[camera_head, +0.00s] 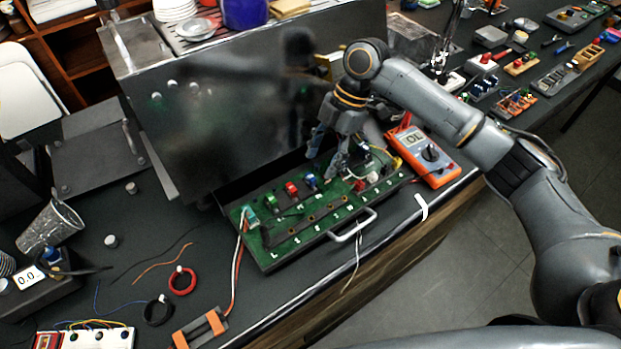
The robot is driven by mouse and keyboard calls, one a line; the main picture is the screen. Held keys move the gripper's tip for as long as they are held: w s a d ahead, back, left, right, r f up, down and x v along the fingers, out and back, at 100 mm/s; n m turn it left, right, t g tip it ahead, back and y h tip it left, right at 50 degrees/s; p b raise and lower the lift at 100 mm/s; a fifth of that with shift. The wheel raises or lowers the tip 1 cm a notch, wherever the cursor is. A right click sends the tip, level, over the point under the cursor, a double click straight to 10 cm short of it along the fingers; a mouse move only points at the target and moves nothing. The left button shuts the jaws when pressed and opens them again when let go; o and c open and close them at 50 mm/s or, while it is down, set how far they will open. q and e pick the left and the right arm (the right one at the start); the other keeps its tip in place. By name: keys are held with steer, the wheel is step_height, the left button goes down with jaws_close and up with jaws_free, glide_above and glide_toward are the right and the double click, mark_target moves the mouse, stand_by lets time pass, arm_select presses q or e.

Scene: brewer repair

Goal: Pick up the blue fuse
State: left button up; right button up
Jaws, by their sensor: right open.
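The blue fuse (311,181) stands upright on the green circuit board (300,237) in front of the brewer. A red fuse (291,188) and a green fuse (270,198) are to its left on the same board. My right gripper (323,168) is open, with its fingers pointing down above the board. The fingers are close to the blue fuse, one behind it and one to its right. I cannot tell whether they touch it; nothing is held between them. My left gripper is not in view.
The large metal brewer (215,110) rises just behind the board. An orange multimeter (424,157) lies to the board's right. A metal handle (353,226) sticks out at the board's front. Loose wires and a red wire coil (182,281) lie to the left.

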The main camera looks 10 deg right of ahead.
mark_target(312, 175)
steer(key=shift+s+a+f+p, duration=0.1)
steer(key=shift+a+f+p, duration=0.5)
steer(key=shift+f+p, duration=0.15)
steer(key=shift+p+x, duration=0.4)
steer(key=shift+x, duration=0.85)
steer(key=shift+a+f, duration=0.1)
steer(key=shift+f, duration=0.35)
steer(key=shift+c, duration=0.2)
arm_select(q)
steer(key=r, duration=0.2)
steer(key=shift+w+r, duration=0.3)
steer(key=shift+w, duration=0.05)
arm_select(e)
steer(key=c, duration=0.7)
